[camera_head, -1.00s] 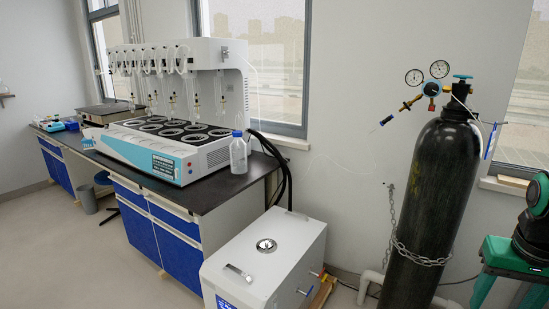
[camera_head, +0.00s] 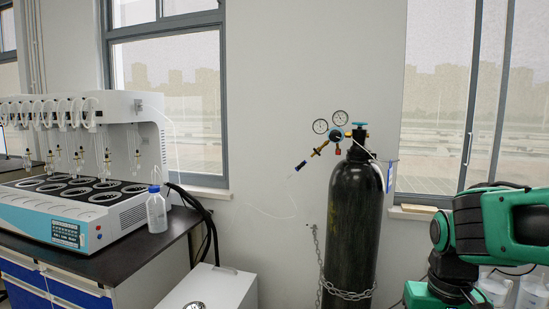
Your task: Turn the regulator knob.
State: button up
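A regulator (camera_head: 338,136) with two round gauges sits at the top of a tall black gas cylinder (camera_head: 354,220) right of the middle. The regulator has brass and blue parts. A small blue-black piece (camera_head: 300,165) is at its lower left end, with a thin clear tube running from it. A teal handwheel (camera_head: 359,124) tops the cylinder valve. Which part is the regulator knob is hard to tell at this size. My green arm shows at the right edge, apart from the cylinder. My gripper is not in view.
A chain (camera_head: 346,294) runs around the cylinder's lower part. A white box unit (camera_head: 218,288) stands on the floor left of it. A dark bench (camera_head: 130,254) at left bears a multi-position distiller (camera_head: 78,222) and a clear bottle (camera_head: 157,212). Windows are behind.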

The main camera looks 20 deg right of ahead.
aim_at(335, 136)
jog(key=k, duration=1.3)
jog(key=z, duration=0.2)
jog(key=i, duration=1.7)
jog(key=u, duration=0.7)
